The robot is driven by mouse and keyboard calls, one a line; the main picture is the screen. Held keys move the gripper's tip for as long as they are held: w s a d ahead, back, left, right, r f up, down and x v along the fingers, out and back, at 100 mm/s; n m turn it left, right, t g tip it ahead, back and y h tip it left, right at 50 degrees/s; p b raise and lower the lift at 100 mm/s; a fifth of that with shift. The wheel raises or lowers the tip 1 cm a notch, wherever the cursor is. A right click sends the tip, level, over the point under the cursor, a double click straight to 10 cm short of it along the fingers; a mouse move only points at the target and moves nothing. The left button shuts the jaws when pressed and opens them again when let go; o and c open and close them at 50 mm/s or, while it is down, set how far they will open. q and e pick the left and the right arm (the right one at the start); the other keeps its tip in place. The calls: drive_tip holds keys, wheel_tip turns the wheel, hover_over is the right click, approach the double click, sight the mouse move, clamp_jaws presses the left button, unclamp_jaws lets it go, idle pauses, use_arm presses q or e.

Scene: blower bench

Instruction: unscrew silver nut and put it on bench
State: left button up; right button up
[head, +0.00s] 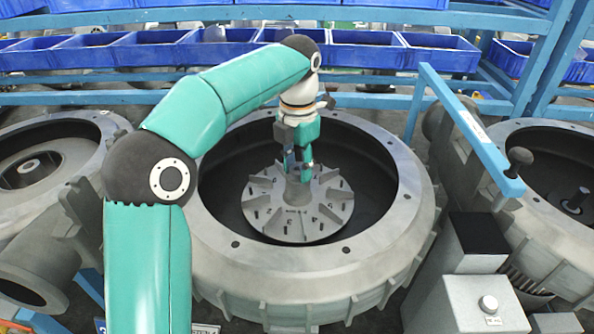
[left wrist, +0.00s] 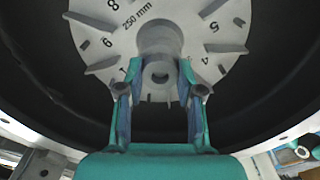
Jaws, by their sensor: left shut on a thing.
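My left gripper (head: 299,172) reaches down into the middle blower housing, over the hub of the grey finned impeller (head: 325,207). I cannot tell whether the nut is still touching the hub. In the head view the fingers mostly hide the nut. My right gripper is not in view.
The round grey housing rim (head: 412,195) surrounds the impeller. Other housings stand at left (head: 82,130) and right. Blue bins (head: 155,48) line the back.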

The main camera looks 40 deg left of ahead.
use_arm(q)
drive_tip(key=o, duration=0.8)
drive_tip(key=shift+f, duration=0.1)
